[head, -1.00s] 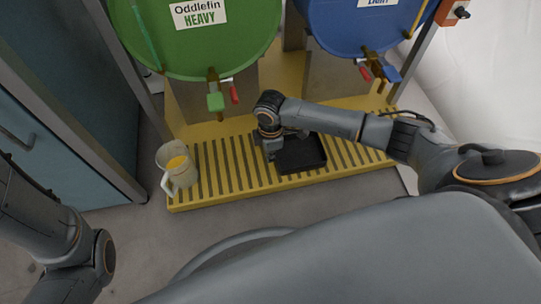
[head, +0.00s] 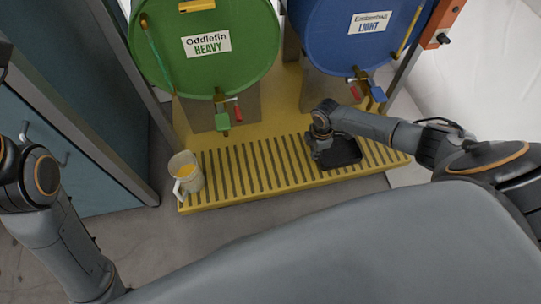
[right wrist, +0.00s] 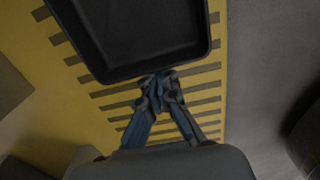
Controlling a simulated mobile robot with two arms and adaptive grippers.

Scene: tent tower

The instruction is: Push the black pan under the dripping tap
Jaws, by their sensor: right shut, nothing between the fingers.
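The black pan (head: 343,152) is a shallow square tray lying flat on the yellow slatted platform (head: 235,180). It sits below and slightly left of the blue drum's tap (head: 367,87); the green drum's tap (head: 222,112) is farther left. I cannot see which tap drips. My right gripper (head: 316,161) is low at the pan's left side. In the right wrist view its closed fingers (right wrist: 160,80) are at the rim of the pan (right wrist: 135,35), with nothing between them; contact looks close. My left arm shows at the left, its gripper out of view.
A green drum (head: 205,55) and a blue drum (head: 355,30) stand behind the platform. A jug (head: 187,178) with yellow contents stands at the platform's left end. The slats between jug and pan are clear. A teal cabinet (head: 85,150) is at the left.

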